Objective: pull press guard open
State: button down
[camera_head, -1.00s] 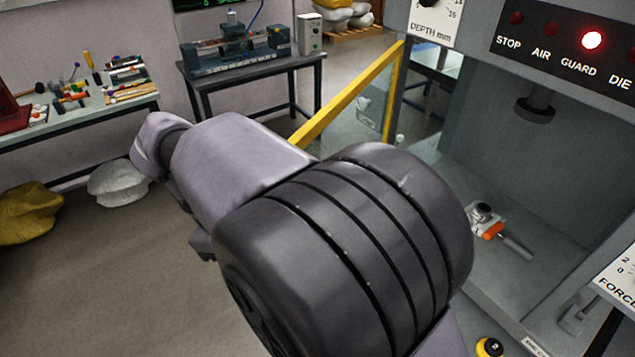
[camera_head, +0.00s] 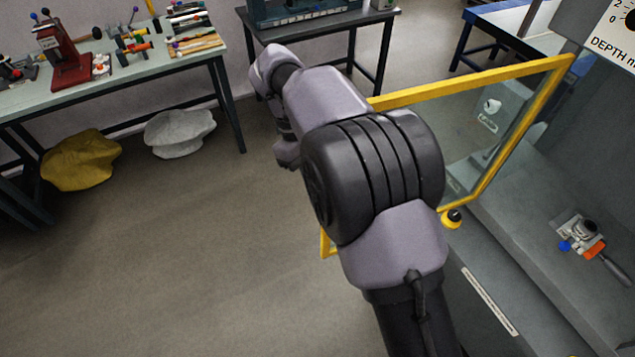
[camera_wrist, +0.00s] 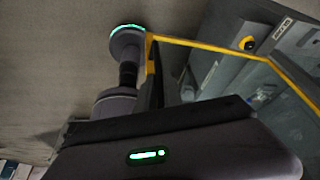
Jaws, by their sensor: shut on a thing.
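The press guard (camera_head: 470,84) is a clear panel in a yellow frame. In the head view it stands swung out from the press front, and my arm hides part of it. In the wrist view the guard's yellow frame (camera_wrist: 205,46) runs from the upper middle to the right. My gripper (camera_wrist: 154,75) is shut on the guard's outer edge there; its fingertips are small and dark, so the exact grip is unclear. In the head view my gripper is hidden behind my arm.
The press bed (camera_head: 540,215) at right holds a small metal fitting with an orange part (camera_head: 594,250). A bench (camera_head: 120,75) with tools stands at upper left. Yellow (camera_head: 80,160) and white (camera_head: 180,133) sacks lie on the floor. The floor at lower left is clear.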

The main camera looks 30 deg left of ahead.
jog(key=shift+w+a, duration=0.2)
jog(key=c, duration=1.5)
grip_release()
jog(key=shift+r, duration=0.1)
jog(key=p+v, duration=1.5)
jog(key=v, duration=0.2)
jog(key=shift+r+p, duration=0.25)
jog(key=shift+p, duration=0.15)
jog(key=shift+f, duration=0.1)
